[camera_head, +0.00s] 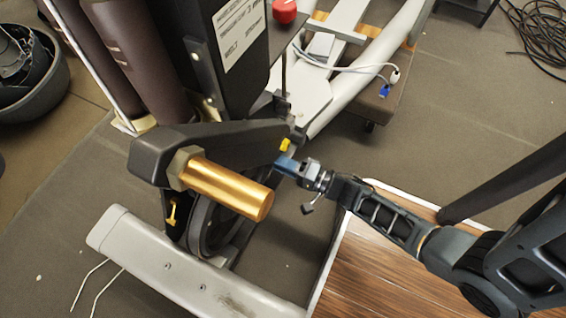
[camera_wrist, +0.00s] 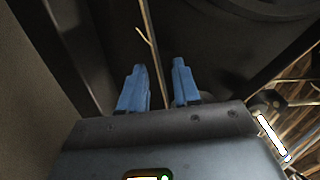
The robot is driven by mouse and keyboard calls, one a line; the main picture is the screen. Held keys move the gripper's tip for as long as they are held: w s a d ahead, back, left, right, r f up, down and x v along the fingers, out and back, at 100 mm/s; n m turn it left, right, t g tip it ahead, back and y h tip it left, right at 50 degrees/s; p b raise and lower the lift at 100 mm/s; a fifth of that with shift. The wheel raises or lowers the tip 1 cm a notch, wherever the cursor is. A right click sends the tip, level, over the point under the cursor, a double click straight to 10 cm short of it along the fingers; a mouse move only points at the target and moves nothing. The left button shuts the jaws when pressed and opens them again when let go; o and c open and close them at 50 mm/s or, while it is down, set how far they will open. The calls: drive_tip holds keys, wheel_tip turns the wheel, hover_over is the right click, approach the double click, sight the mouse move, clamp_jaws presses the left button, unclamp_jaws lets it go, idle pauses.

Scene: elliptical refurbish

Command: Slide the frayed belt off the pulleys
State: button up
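My gripper (camera_head: 281,161) is beside the dark arm of the machine, at its right end, in the head view. In the wrist view its two blue fingers (camera_wrist: 159,72) are apart, with nothing clearly held between them. A black pulley wheel (camera_head: 207,228) shows low under the machine arm, partly hidden by the brass cylinder and the grey foot. In the wrist view a large dark round part (camera_wrist: 225,30) lies beyond the fingers; I cannot tell whether it is a pulley. A thin tan strip or strand runs ahead of the fingers. I cannot make out the belt for certain.
A brass cylinder (camera_head: 230,190) juts from the dark machine arm (camera_head: 230,138). A grey foot bar (camera_head: 190,268) lies in front. A wood-topped surface (camera_head: 375,275) is under my arm. A red knob (camera_head: 284,11) and loose cables are behind. A black bucket (camera_head: 45,95) stands left.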

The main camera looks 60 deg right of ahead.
drive_tip(key=shift+w, duration=0.8)
drive_tip(key=shift+c, duration=0.2)
clamp_jaws()
idle(2.0)
